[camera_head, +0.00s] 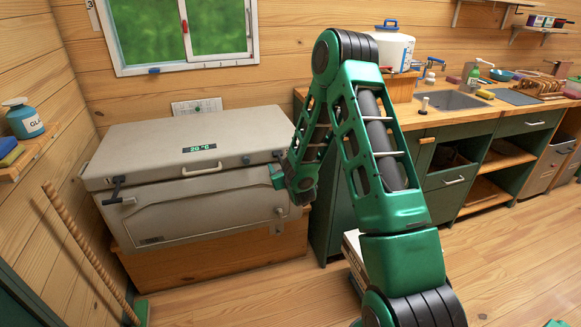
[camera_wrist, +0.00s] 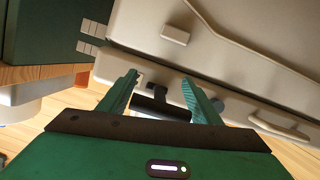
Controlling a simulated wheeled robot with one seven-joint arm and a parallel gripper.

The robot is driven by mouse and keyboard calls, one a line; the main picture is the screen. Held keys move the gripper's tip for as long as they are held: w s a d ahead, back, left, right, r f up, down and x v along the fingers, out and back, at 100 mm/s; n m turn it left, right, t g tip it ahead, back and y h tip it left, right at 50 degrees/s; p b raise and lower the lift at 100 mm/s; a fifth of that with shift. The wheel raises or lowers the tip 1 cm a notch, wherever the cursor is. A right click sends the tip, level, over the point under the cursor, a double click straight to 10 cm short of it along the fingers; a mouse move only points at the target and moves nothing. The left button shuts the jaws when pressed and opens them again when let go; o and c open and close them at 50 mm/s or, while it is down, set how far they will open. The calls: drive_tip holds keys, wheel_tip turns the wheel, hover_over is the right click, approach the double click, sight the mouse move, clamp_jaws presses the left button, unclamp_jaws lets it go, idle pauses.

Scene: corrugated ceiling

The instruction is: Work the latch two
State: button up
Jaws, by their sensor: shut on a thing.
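A grey chest (camera_head: 190,170) with a lid and a small display stands against the back wall. Its left latch (camera_head: 117,191) is a dark piece on the front, near the left corner. My gripper (camera_head: 277,176) is at the chest's right front corner. In the wrist view my gripper (camera_wrist: 160,84) has its two green fingers on either side of a dark bar, the right latch (camera_wrist: 160,104), and is shut on it. In the head view the right latch (camera_head: 280,154) is partly hidden by my gripper and arm.
The chest sits on a wooden base (camera_head: 215,248). A green counter (camera_head: 455,120) with a sink and drawers stands to the right. A wooden pole (camera_head: 88,250) leans at the left. The floor (camera_head: 500,260) at the front right is mostly clear.

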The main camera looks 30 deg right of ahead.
drive_tip(key=shift+w+r, duration=0.1)
drive_tip(key=shift+r, duration=0.2)
drive_tip(key=o, duration=1.5)
drive_tip(key=shift+g, duration=0.3)
drive_tip(key=shift+v, duration=5.3)
